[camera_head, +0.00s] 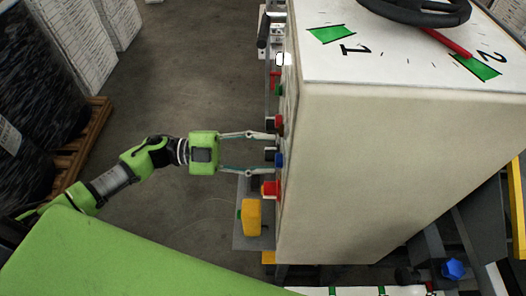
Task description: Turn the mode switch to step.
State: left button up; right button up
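My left gripper (271,153) reaches in from the left, towards the panel side of a large beige cabinet (400,165). Its two thin fingers are spread apart, with their tips close to the panel. A small black knob (270,154) on the panel sits between the fingertips, with a gap to each; it may be the mode switch, but its markings and setting cannot be read from this angle. A blue part (280,159) is just beside it. My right gripper is not in view.
Red controls (270,188) and a yellow box (251,217) stick out below the gripper; a red part (278,122) lies at the upper finger. A black handwheel (420,10) sits on the cabinet top. Wrapped pallets (40,90) stand left. Open floor (195,80) lies between.

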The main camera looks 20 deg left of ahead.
pick_arm(q)
jog(key=v, duration=1.2)
dwell(0.3)
